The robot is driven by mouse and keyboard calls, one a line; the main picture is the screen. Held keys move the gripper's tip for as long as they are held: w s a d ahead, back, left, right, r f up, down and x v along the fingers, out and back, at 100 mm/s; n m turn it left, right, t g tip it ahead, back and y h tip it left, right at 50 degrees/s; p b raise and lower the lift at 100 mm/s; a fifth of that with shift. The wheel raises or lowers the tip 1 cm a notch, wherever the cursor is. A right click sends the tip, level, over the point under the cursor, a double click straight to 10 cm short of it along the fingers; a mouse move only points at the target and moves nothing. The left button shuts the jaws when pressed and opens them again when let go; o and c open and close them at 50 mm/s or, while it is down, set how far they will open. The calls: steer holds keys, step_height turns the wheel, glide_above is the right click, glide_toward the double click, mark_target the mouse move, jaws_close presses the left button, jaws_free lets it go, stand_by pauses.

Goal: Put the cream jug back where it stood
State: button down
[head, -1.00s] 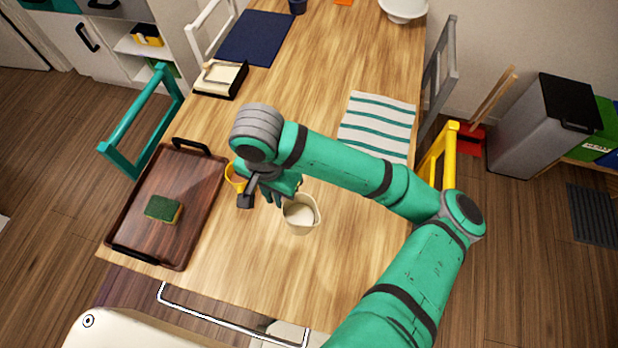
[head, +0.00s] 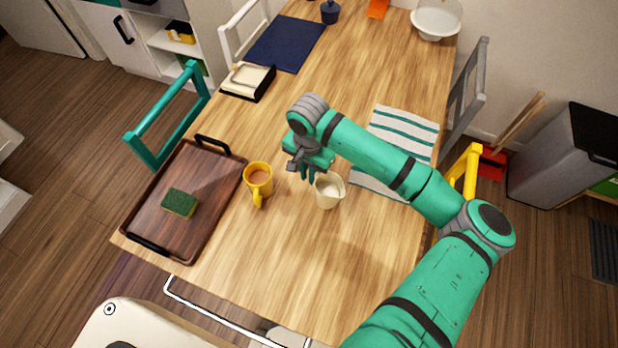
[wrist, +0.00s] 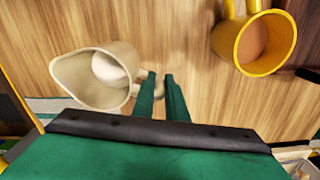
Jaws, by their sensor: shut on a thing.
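The cream jug (head: 328,192) is pale, with white liquid inside, and is right of the yellow mug in the head view. It also shows in the wrist view (wrist: 70,82), with its spout to the left and its handle side by my fingers. My gripper (head: 311,174) is shut on the jug, at its handle; the fingers (wrist: 160,78) partly hide the grip in the wrist view. I cannot tell whether the jug's base touches the wooden table (head: 290,255).
The yellow mug (head: 258,180) with a brown drink stands left of the jug. A wooden tray (head: 222,180) with a sponge (head: 180,203) is further left. A striped cloth (head: 405,135) lies behind, to the right. The table's near part is clear.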

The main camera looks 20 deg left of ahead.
steer(key=shift+w+f, duration=0.15)
steer(key=shift+f, duration=1.55)
steer(key=c, duration=1.8)
jaws_free()
steer(key=shift+f, duration=0.15)
steer(key=shift+o, duration=0.2)
step_height(320, 180, up, 12)
steer(key=shift+r, duration=0.2)
